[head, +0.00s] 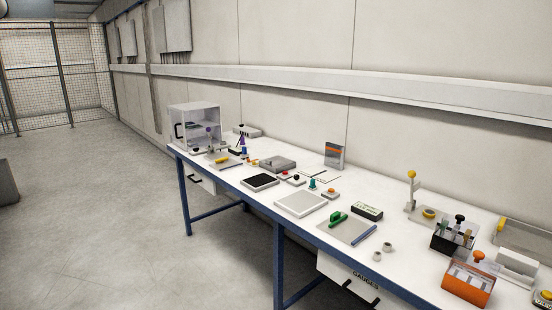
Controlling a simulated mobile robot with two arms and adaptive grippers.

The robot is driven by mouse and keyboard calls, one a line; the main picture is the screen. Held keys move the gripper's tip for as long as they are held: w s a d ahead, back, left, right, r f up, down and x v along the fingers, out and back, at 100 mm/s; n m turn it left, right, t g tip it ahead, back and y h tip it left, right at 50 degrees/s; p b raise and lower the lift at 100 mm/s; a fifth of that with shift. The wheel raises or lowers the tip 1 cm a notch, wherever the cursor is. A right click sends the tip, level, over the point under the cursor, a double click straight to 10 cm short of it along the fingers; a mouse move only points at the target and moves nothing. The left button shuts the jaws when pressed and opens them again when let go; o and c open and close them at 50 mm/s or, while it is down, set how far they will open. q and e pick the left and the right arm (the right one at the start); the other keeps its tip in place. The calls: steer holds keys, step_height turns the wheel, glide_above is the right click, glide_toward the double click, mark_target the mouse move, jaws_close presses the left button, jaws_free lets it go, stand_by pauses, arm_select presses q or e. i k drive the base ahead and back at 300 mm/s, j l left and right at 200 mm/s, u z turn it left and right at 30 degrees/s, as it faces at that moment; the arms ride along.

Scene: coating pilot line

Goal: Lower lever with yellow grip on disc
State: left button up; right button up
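A pale upright lever (410,193) with a round yellow grip (412,174) on top stands toward the back of the bench, right of centre. A small disc with a yellow ring (429,213) lies low beside its foot, on the right. The grip is well above the disc and apart from it. How the lever joins its base is too small to tell. Neither of my grippers is in view.
The long white bench (235,181) has blue legs. An orange container (467,282) and a black rack (452,238) stand right of the lever. A green object (338,218) lies on a grey plate left of it. Open floor (110,220) lies left of the bench.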

mark_target(412, 174)
steer(key=j+z, duration=0.1)
steer(key=z, duration=0.6)
steer(key=i+j+z, duration=0.15)
steer(key=j+z, duration=0.3)
steer(key=j, duration=0.35)
steer(key=j+z, duration=0.5)
steer(key=j, duration=0.25)
steer(key=i+j, duration=0.05)
